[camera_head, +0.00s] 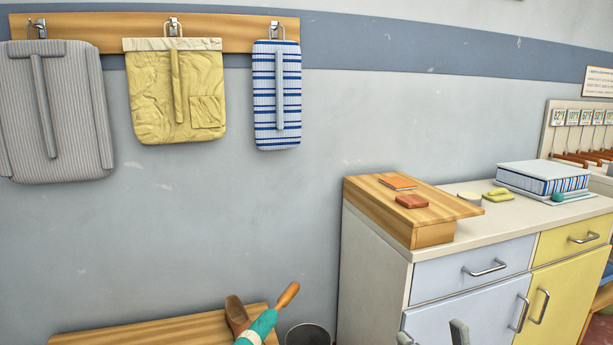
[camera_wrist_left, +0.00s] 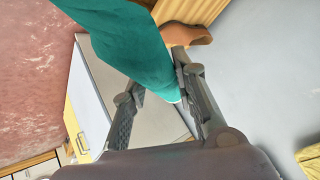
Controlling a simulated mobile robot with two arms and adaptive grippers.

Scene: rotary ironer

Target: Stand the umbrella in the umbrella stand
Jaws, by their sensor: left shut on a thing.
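The umbrella (camera_head: 263,323) has a teal canopy with a pale band and an orange-brown wooden handle, which points up and right at the bottom of the head view. It is tilted. Its teal canopy (camera_wrist_left: 130,45) also fills the upper middle of the left wrist view. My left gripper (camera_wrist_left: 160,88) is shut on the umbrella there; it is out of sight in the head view. The umbrella stand (camera_head: 308,335) is a dark round bin, just right of the umbrella and cut off by the frame. My right gripper (camera_head: 432,334) shows two separated grey fingertips, empty.
A wooden bench (camera_head: 150,333) stands against the wall with a brown shoe (camera_head: 236,312) on it. A cabinet (camera_head: 375,265) stands close right of the stand, carrying a wooden block and small items. Padded boards hang from the wall rail (camera_head: 100,28).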

